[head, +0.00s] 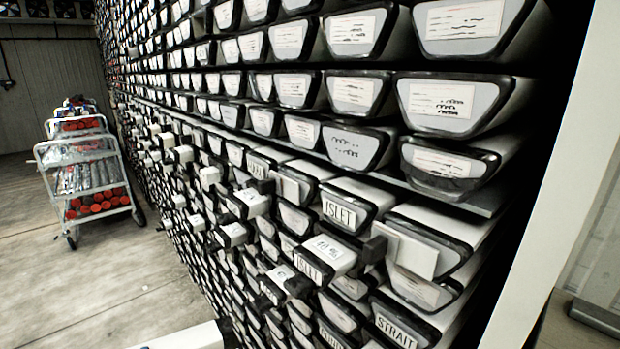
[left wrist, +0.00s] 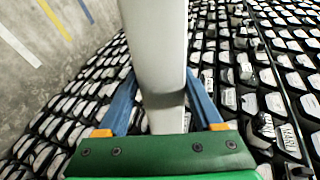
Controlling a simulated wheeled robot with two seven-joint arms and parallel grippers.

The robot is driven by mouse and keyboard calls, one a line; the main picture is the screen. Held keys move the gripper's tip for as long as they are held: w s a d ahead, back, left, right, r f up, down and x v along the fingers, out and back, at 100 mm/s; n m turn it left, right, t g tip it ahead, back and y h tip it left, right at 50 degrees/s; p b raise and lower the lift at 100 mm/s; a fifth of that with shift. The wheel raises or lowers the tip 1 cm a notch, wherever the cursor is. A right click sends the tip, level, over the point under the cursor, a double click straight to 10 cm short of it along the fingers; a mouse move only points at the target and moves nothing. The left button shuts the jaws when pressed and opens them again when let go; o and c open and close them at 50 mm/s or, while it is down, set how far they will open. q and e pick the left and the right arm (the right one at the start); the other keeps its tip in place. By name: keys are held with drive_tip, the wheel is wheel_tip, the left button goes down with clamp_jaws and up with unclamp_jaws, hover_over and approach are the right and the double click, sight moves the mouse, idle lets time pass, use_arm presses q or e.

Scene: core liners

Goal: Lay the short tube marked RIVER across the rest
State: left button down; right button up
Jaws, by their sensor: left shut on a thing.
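In the left wrist view, a plain pale grey tube (left wrist: 155,45) runs from the top edge down between the blue fingers of my left gripper (left wrist: 160,88). The gripper is shut on this tube. No lettering shows on its visible side, so I cannot tell whether it is marked RIVER. Its far end is out of frame. In the head view, a white shape (head: 185,338) shows at the bottom edge; I cannot tell whether it is the tube or my arm. I cannot pick out the rest in either view. My right gripper is not in view.
A tall rack of labelled, dark-rimmed liners (head: 350,147) fills the middle and right. Some lower ends read ISLET (head: 339,212) and STRAIT (head: 396,332); several stick out. A loaded trolley (head: 90,165) stands at the far left. The floor (head: 90,270) before it is clear.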

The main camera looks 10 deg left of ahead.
use_arm(q)
drive_tip(key=shift+w+d+f+m+h, duration=0.2)
drive_tip(key=shift+d+m+h, duration=0.1)
drive_tip(key=s+d+r+m+g+h, duration=0.1)
drive_tip(key=s+d+r+m+h, duration=0.2)
drive_tip(key=d+r+m+h, duration=0.4)
drive_tip(key=s+d+r+m+g+h, duration=0.2)
drive_tip(key=s+d+r+m+h, duration=0.2)
drive_tip(key=d+r+m+h, duration=0.3)
drive_tip(key=d+m+h, duration=0.3)
drive_tip(key=d+h, duration=0.1)
drive_tip(key=d, duration=0.3)
drive_tip(key=shift+g+h, duration=0.3)
drive_tip(key=shift+d, duration=0.15)
